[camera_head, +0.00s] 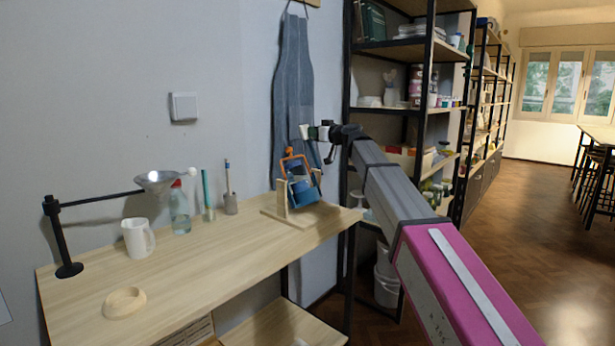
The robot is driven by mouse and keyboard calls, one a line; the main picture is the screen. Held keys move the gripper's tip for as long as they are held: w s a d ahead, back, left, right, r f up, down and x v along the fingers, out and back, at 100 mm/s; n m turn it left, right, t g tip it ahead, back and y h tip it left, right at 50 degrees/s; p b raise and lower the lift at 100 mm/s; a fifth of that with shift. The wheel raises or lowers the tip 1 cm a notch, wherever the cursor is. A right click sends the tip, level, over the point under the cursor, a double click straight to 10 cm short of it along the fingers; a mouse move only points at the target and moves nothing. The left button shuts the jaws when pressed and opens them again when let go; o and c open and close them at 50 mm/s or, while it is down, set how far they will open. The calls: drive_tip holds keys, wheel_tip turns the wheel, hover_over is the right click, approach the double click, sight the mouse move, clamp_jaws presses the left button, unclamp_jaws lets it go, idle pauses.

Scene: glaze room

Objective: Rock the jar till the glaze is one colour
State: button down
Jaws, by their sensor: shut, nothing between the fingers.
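A blue jar (304,192) sits tilted in a wooden cradle stand (287,215) near the right end of the workbench. An orange frame (288,160) rises above the jar. The jar's contents are too small to make out, so I cannot tell the glaze colour. My gripper (329,158) is at the end of my arm, just above and to the right of the orange frame. It is shut and holds nothing. It appears apart from the jar, though the gap in depth is hard to judge.
An apron (293,80) hangs behind; shelves (400,45) stand right.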

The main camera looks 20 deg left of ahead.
drive_tip(key=shift+w+a+f, duration=0.1)
drive_tip(key=shift+a, duration=0.2)
drive_tip(key=shift+w+a+f, duration=0.25)
drive_tip(key=shift+a+f, duration=0.1)
drive_tip(key=shift+a, duration=0.15)
drive_tip(key=shift+s+d+r, duration=0.2)
drive_tip(key=shift+d, duration=0.3)
drive_tip(key=shift+s+d+r, duration=0.25)
drive_tip(key=shift+d, duration=0.3)
drive_tip(key=shift+s+d+r, duration=0.2)
drive_tip(key=shift+d, duration=0.3)
drive_tip(key=shift+r+v, duration=0.2)
drive_tip(key=shift+v, duration=1.25)
drive_tip(key=shift+r+v, duration=0.2)
drive_tip(key=shift+v, duration=1.25)
drive_tip(key=v, duration=0.4)
drive_tip(key=shift+s+d+f, duration=0.15)
drive_tip(key=shift+d, duration=0.2)
